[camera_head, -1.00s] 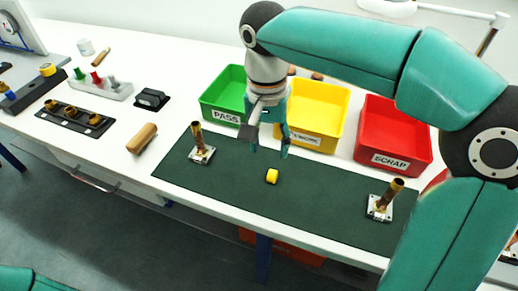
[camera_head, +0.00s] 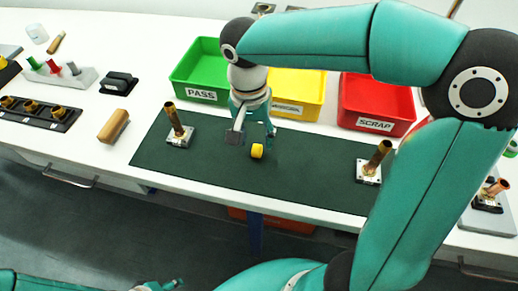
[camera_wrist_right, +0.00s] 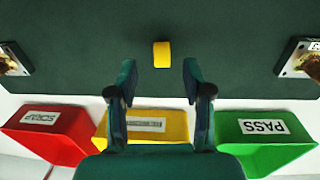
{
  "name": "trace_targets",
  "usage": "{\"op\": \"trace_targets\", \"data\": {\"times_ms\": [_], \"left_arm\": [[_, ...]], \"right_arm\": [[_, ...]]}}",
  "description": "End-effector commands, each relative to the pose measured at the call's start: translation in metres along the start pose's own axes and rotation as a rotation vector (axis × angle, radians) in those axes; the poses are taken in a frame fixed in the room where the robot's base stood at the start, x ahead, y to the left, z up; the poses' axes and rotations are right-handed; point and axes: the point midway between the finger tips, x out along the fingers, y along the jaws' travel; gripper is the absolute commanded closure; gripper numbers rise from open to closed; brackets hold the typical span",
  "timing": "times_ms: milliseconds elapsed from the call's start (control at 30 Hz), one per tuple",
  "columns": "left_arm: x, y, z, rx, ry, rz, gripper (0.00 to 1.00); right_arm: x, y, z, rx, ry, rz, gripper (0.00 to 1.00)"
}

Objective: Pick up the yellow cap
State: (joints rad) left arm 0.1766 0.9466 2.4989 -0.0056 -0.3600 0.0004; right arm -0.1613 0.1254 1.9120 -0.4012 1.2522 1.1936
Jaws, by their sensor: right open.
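The yellow cap (camera_head: 257,151) lies on the dark green mat (camera_head: 300,180), near the mat's middle. It also shows in the right wrist view (camera_wrist_right: 162,54), centred just beyond the fingertips. My right gripper (camera_head: 252,138) is open and empty, its fingers pointing down close above and behind the cap. In the right wrist view, the gap between its fingertips (camera_wrist_right: 159,78) lines up with the cap, and neither finger touches it. Part of my left gripper (camera_head: 172,285) shows at the bottom edge of the head view, too cut off to read its jaws.
Brass tubes on plates stand on the mat at left (camera_head: 175,128) and right (camera_head: 376,160). Green (camera_head: 190,92), yellow (camera_head: 305,109) and red (camera_head: 376,103) bins stand behind it. A wooden block (camera_head: 113,126) lies left of the mat. The mat around the cap is clear.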

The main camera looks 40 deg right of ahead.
Motion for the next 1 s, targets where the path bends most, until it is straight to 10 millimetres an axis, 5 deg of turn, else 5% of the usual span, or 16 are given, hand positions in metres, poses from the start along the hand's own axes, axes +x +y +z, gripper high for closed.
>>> {"op": "trace_targets", "data": {"times_ms": [400,667,933,1000], "left_arm": [[-0.002,0.001,0.0,0.0,0.0,0.0,0.43],[-0.002,0.001,0.0,0.0,0.0,0.0,0.43],[-0.002,0.001,0.0,0.0,0.0,0.0,0.43],[-0.002,0.001,0.0,0.0,0.0,0.0,0.43]], "right_arm": [[0.048,-0.003,-0.003,-0.001,-0.001,0.002,0.5],[0.052,-0.003,-0.003,-0.001,0.0,0.001,0.5],[0.051,-0.003,-0.003,-0.001,0.0,0.0,0.9],[0.051,-0.003,-0.003,-0.001,0.0,0.0,0.94]]}}
